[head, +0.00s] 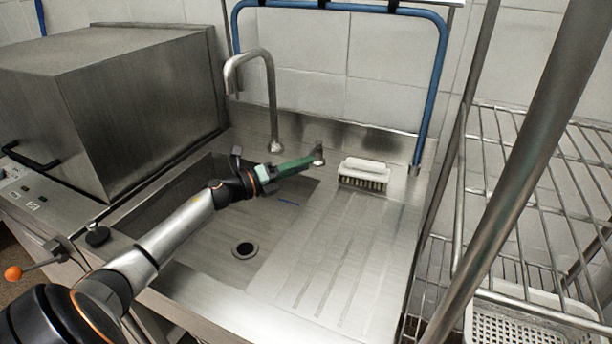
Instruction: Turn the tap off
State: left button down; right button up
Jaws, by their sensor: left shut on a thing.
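The tap has a curved metal spout (270,95) standing at the back of the steel sink. Its small metal handle (319,155) sits on the back ledge to the right of the spout's base. My left gripper (312,161) reaches over the sink from the left, with its green end at the handle. It is shut on the handle, though the contact is small and partly hidden by the gripper. I see no clear stream of water under the spout. My right gripper is out of view.
A white brush (364,174) stands on the ledge right of the handle. The sink basin (215,268) has a dark drain. A blue pipe frame (440,75) rises behind. A steel box machine (125,110) is at the left, a wire rack (530,170) at the right.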

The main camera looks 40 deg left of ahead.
pick_arm(q)
jog(key=shift+a, duration=0.1)
dwell(0.4)
jog(key=c, duration=0.5)
grip_release()
jog(key=v, duration=1.2)
jog(key=shift+s+a, duration=0.2)
jog(key=shift+a, duration=0.05)
